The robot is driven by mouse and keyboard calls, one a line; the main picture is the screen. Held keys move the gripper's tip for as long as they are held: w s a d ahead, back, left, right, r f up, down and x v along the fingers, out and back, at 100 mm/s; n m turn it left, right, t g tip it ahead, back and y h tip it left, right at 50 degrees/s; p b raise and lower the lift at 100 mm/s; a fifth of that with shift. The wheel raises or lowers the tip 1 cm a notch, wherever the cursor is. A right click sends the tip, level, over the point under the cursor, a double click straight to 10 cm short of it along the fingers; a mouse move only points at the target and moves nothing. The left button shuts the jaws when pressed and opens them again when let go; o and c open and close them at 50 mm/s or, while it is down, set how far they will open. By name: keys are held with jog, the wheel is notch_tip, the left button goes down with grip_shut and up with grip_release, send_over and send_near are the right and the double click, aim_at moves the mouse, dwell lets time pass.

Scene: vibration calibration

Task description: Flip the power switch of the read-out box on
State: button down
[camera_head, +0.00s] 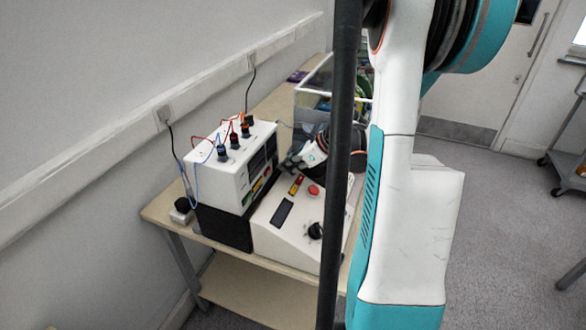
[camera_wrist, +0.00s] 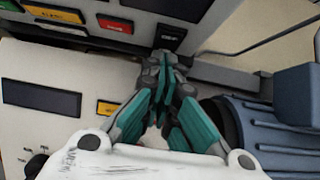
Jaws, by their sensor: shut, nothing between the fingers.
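The read-out box (camera_head: 213,187) appears to be the white box with plugs on top, dark displays and coloured patches on its front; its lower front crosses the top of the wrist view (camera_wrist: 135,38). A black rectangular switch (camera_wrist: 170,36) with small pale marking sits at the right end of that front. My gripper (camera_wrist: 163,62) is shut and empty, its fingertips just below the switch in the picture. Contact cannot be told. In the head view my gripper (camera_head: 291,163) is close to the box's right end, where the switch is hidden.
A sloped white control box (camera_head: 268,233) stands in front, with a display, a red button (camera_head: 313,190) and a black knob (camera_head: 315,230). A blue-grey ribbed motor-like body (camera_wrist: 275,130) is close right of my gripper. A clear-walled case (camera_head: 312,88) stands behind on the table.

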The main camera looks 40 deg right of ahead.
jog(key=shift+w+a+f, duration=0.1)
jog(key=shift+w+f, duration=0.1)
jog(key=shift+w, duration=0.05)
jog(key=shift+r, duration=0.15)
jog(key=shift+r+p, duration=0.4)
jog(key=shift+r, duration=0.3)
dwell(0.3)
